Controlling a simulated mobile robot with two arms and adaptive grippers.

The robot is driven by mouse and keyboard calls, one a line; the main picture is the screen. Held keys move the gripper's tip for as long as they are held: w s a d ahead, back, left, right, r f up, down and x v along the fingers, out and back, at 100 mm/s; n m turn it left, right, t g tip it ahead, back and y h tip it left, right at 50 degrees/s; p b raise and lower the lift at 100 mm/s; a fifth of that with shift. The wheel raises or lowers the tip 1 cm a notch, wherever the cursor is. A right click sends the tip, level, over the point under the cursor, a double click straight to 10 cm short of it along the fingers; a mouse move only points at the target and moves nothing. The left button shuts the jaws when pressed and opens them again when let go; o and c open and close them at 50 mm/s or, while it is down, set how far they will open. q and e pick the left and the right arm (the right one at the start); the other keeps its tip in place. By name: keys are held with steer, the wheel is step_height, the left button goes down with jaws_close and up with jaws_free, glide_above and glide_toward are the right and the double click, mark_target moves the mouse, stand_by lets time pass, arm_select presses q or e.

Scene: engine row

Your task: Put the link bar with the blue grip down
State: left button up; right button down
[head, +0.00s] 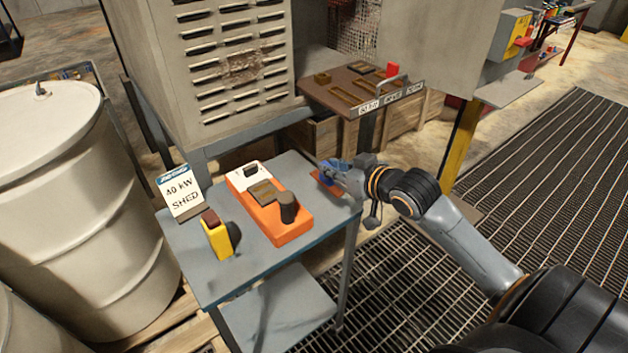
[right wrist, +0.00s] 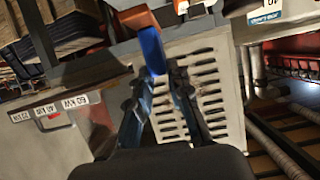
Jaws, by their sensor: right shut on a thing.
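The link bar with the blue grip (head: 328,165) is at the right edge of the grey-blue table top (head: 190,255) in the head view. My right gripper (head: 338,172) is shut on it, with the arm coming in from the right. In the right wrist view the blue grip (right wrist: 152,50) and a copper-coloured end (right wrist: 138,19) show beyond my right gripper's fingers (right wrist: 158,85). I cannot tell whether the bar touches the table. My left gripper is not in view.
An orange device (head: 290,232) and a yellow one (head: 218,240) stand on the table, by a "40 kW SHED" sign (head: 180,193). A brown slotted rack (head: 345,95) with a red-gripped piece (head: 392,69) is behind. A white drum (head: 75,190) stands left.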

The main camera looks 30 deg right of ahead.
steer(key=shift+w+d+f+p, duration=0.2)
steer(key=shift+w+d+f, duration=0.1)
steer(key=shift+w+f, duration=1.2)
steer(key=shift+w+d+f+p, duration=0.25)
steer(key=shift+w+f, duration=0.85)
steer(key=shift+f, duration=0.85)
steer(key=shift+w+d+f+p, duration=0.2)
steer(key=shift+w+d+f, duration=0.1)
steer(key=shift+w+f, duration=1.2)
steer(key=shift+s+f, duration=0.2)
steer(key=shift+f, duration=0.1)
steer(key=c, duration=1.3)
jaws_free()
steer(key=shift+o, duration=0.2)
steer(key=shift+s+r, duration=0.1)
steer(key=shift+s, duration=0.1)
steer(key=v, duration=1.1)
steer(key=shift+s+r+b, duration=0.15)
steer(key=shift+s+b, duration=0.15)
steer(key=shift+b, duration=0.1)
